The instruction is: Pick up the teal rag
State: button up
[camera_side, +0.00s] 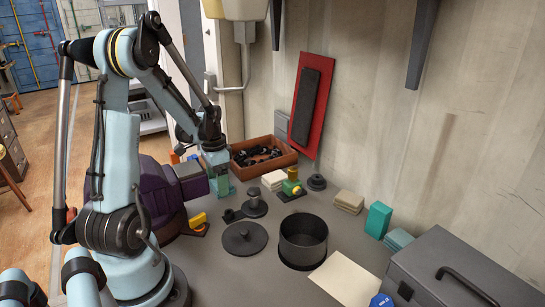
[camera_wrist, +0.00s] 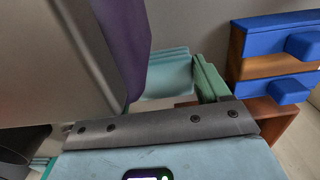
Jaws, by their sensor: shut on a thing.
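My gripper (camera_side: 220,178) hangs above the left part of the grey bench and is shut on a folded teal-green cloth, the teal rag (camera_side: 223,189). Its lower part shows beneath the jaws. In the wrist view, layered pale teal folds (camera_wrist: 166,74) show beyond the grey bar, with a darker green piece (camera_wrist: 209,80) beside them. The jaws themselves are largely hidden there. A separate folded pale teal cloth (camera_side: 398,240) lies at the right of the bench, beside an upright teal block (camera_side: 378,220).
A brown tray (camera_side: 283,163) of dark parts stands at the back. A black pot (camera_side: 303,240), its lid (camera_side: 245,238), and a yellow-green fitting (camera_side: 292,186) occupy the middle. A grey toolbox (camera_side: 450,270) stands front right. A purple bulky thing (camera_side: 160,190) is left.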

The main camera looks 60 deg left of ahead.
jog(key=shift+r, duration=0.8)
notch_tip(320, 180, up, 3)
jog(key=shift+f, duration=0.1)
jog(key=w+d+r, duration=0.3)
jog(key=d+r, duration=0.3)
jog(key=d, duration=0.5)
jog(key=shift+r, duration=0.3)
jog(key=shift+w+d, duration=0.1)
